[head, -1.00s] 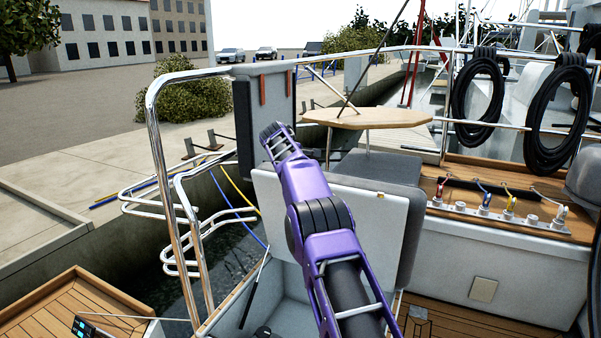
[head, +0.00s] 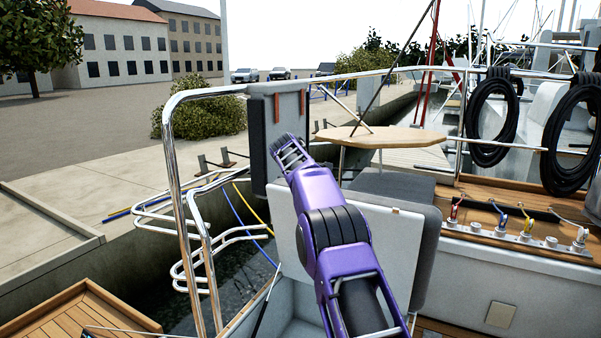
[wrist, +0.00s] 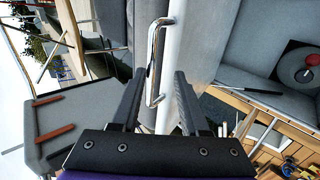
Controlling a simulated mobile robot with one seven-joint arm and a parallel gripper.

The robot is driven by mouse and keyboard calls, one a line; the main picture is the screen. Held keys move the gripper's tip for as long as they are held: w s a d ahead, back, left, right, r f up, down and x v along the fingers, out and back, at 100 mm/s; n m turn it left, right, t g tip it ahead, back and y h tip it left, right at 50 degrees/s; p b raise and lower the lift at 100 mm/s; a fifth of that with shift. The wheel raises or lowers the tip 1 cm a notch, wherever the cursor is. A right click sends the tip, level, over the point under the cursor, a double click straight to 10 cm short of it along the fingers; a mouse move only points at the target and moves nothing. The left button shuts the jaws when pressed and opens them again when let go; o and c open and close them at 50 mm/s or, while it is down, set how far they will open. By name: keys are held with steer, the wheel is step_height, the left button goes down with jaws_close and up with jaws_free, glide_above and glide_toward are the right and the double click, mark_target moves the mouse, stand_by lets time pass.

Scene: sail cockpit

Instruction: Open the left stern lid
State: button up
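A stern lid (head: 405,245) stands raised in the head view, its pale inner face towards me and a grey cushion (head: 427,262) behind it. The open locker (head: 302,330) lies below it, partly hidden by my purple arm. My gripper (wrist: 160,78) is at the far end of the arm, near the lid's upper left in the head view (head: 286,148). In the wrist view its two dark fingers are apart. A bent chrome handle (wrist: 152,58) shows between and beyond them, along a pale edge (wrist: 190,55). I cannot tell whether the fingers touch it.
A chrome rail (head: 178,180) rises left of my arm. A dark grey panel with orange bars (head: 262,140) hangs beside the gripper. A wooden table (head: 380,138) stands behind the lid. Coiled black ropes (head: 492,120) hang at the right. Water and a quay lie to the left.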

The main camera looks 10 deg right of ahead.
steer(key=b+v, duration=0.1)
steer(key=v, duration=1.4)
steer(key=shift+a+r, duration=0.1)
